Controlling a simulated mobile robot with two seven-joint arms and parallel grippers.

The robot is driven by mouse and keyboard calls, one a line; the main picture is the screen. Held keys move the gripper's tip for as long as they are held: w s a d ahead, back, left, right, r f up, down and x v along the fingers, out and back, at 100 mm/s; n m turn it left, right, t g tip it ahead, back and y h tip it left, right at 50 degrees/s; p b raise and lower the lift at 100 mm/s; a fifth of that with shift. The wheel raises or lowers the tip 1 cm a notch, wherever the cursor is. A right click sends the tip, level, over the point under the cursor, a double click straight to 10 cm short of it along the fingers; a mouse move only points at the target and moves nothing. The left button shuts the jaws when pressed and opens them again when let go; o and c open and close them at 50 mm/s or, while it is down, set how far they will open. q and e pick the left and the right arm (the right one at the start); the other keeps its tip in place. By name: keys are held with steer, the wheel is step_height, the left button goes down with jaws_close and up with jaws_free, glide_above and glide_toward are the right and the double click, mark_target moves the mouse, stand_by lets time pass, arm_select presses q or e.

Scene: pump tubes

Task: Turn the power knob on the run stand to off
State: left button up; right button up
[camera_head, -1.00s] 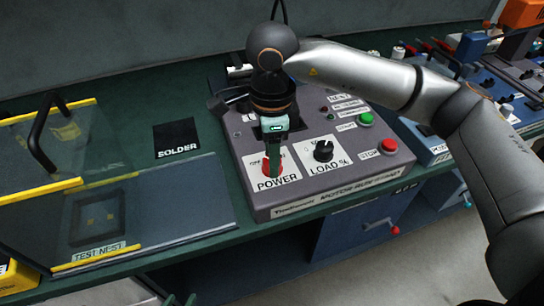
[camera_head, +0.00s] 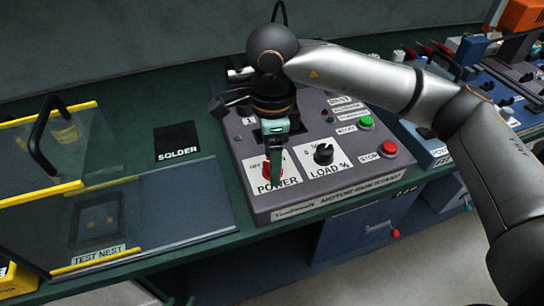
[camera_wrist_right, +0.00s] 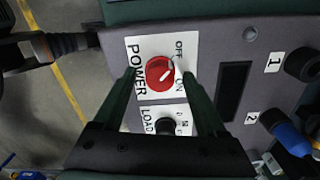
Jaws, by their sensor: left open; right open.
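The run stand (camera_head: 330,190) is a grey box with a sloped panel on the green bench. Its red POWER knob (camera_head: 268,171) sits on a white plate marked OFF and ON. My right gripper (camera_head: 276,180), on the arm from the right, is over this knob and partly hides it. In the right wrist view the knob (camera_wrist_right: 159,73) lies between the open green fingers (camera_wrist_right: 165,75), with a gap to each. Its pale mark points between OFF and ON, seemingly nearer ON.
The black LOAD knob (camera_head: 323,153) is close to the right of the power knob. Green START (camera_head: 366,122) and red STOP (camera_head: 388,148) buttons are farther right. A test nest (camera_head: 95,215) with a yellow-edged clear cover stands left. The bench between is mostly clear.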

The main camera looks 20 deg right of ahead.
step_height(320, 180, up, 12)
steer(key=p, duration=0.1)
steer(key=shift+r, duration=0.2)
steer(key=shift+s, duration=0.1)
stand_by(0.4)
